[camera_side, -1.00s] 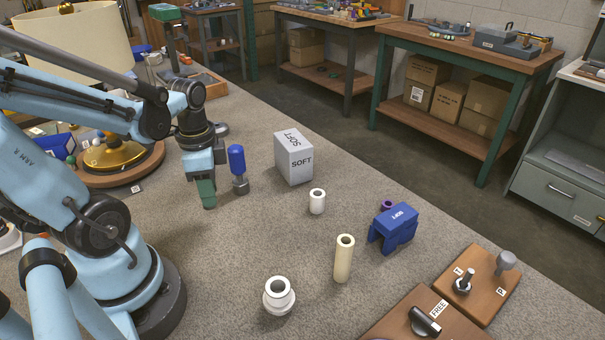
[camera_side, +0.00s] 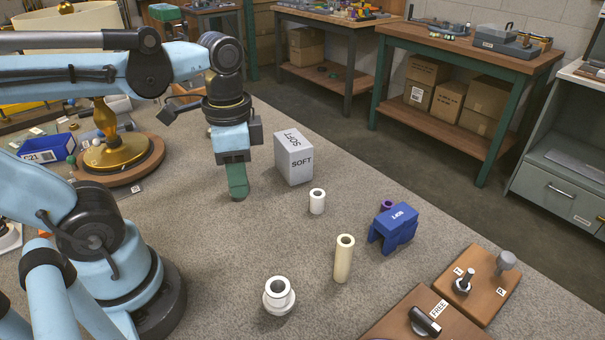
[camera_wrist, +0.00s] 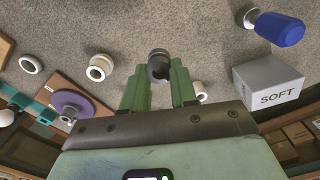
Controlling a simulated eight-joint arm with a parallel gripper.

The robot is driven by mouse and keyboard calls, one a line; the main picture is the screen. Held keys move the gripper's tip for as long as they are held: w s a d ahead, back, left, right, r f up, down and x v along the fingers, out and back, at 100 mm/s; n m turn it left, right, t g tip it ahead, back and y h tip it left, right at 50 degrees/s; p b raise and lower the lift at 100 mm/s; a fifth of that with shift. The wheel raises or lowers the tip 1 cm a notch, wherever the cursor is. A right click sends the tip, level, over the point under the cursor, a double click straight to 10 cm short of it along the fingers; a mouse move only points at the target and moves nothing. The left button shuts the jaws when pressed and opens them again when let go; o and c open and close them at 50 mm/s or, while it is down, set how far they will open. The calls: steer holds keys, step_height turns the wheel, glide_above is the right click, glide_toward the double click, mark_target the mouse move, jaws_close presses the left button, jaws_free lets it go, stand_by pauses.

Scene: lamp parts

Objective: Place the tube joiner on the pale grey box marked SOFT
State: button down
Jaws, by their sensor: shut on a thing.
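The tube joiner appears to be the short, dark grey hollow cylinder (camera_wrist: 159,65) between my fingertips in the wrist view. My gripper (camera_side: 238,190), with green fingers, is shut on it. In the side view the fingers hide the held piece. The pale grey box (camera_side: 294,158) marked SOFT stands upright on the bench, just to the right of my gripper. In the wrist view the box (camera_wrist: 268,84) is at the right, apart from the fingers. Its top looks bare.
A blue-handled tool (camera_wrist: 278,28) stands near the box, hidden behind my gripper in the side view. A short white tube (camera_side: 317,201), cream tube (camera_side: 343,259), flanged white piece (camera_side: 279,295) and blue block (camera_side: 394,228) stand toward the front and right.

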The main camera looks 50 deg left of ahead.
steer(key=w+r, duration=0.6)
steer(key=w, duration=0.4)
glide_above(294, 139)
steer(key=shift+m, duration=0.4)
step_height(294, 139, down, 5)
steer(key=shift+r, duration=0.1)
steer(key=shift+f, duration=2)
steer(key=shift+f, duration=0.15)
steer(key=c, duration=0.9)
jaws_free()
